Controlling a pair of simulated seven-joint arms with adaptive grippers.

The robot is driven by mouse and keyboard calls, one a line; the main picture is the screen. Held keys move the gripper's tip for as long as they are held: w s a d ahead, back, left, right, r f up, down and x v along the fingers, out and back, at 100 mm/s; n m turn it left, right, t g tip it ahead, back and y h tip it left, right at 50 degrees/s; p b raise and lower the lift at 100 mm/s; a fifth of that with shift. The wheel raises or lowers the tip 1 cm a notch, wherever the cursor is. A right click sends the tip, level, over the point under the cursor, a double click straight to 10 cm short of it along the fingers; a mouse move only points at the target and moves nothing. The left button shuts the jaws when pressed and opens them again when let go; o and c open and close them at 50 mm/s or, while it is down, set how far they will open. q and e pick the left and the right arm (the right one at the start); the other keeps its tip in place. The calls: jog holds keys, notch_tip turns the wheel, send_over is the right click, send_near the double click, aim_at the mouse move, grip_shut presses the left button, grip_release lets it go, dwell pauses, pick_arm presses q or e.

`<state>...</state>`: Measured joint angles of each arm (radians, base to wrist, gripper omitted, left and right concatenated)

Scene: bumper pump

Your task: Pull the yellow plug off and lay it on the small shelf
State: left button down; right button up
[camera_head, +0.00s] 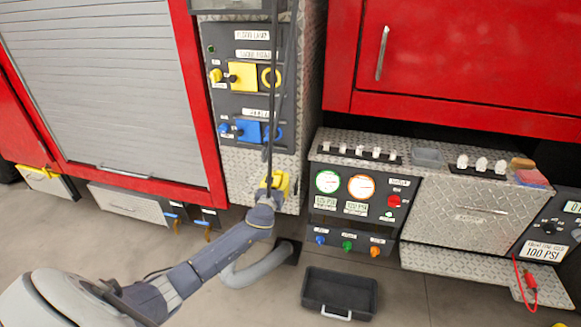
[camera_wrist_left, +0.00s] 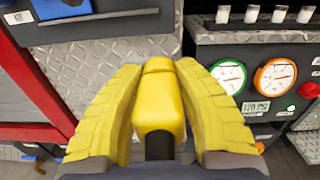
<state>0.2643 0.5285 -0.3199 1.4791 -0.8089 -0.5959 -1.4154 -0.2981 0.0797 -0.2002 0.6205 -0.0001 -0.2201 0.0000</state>
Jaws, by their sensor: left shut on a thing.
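My left gripper (camera_head: 272,183) is low in front of the diamond-plate column in the head view. In the left wrist view its two ribbed yellow fingers (camera_wrist_left: 159,125) are shut on the yellow plug (camera_wrist_left: 158,100), one on each side. A dark stem shows below the plug there. The plug is clear of the yellow outlet (camera_head: 243,76) on the panel above. Dark cables run down in front of that panel to the gripper. The small shelf (camera_head: 480,268) is a bare diamond-plate ledge at lower right. My right gripper is out of view.
A blue outlet (camera_head: 249,132) sits below the yellow one. A gauge panel (camera_head: 350,212) stands to the right of the gripper. A black open bin (camera_head: 338,293) is on the floor. Red clamps (camera_head: 529,283) hang at the shelf's right end.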

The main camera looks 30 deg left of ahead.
pick_arm(q)
jog(key=shift+s+a+f+m, duration=0.25)
jog(key=shift+s+f+m, duration=0.1)
jog(key=shift+f, duration=0.2)
jog(key=shift+w+a+f, duration=0.15)
jog(key=shift+w+f, duration=0.05)
jog(key=shift+w, duration=0.05)
jog(key=w+f, duration=0.1)
jog(key=w, duration=0.2)
jog(key=w+a, duration=0.1)
jog(key=w, duration=0.2)
jog(key=w+a+f, duration=0.1)
jog(key=w, duration=0.2)
jog(key=shift+a+f, duration=0.2)
jog(key=shift+f, duration=1.9)
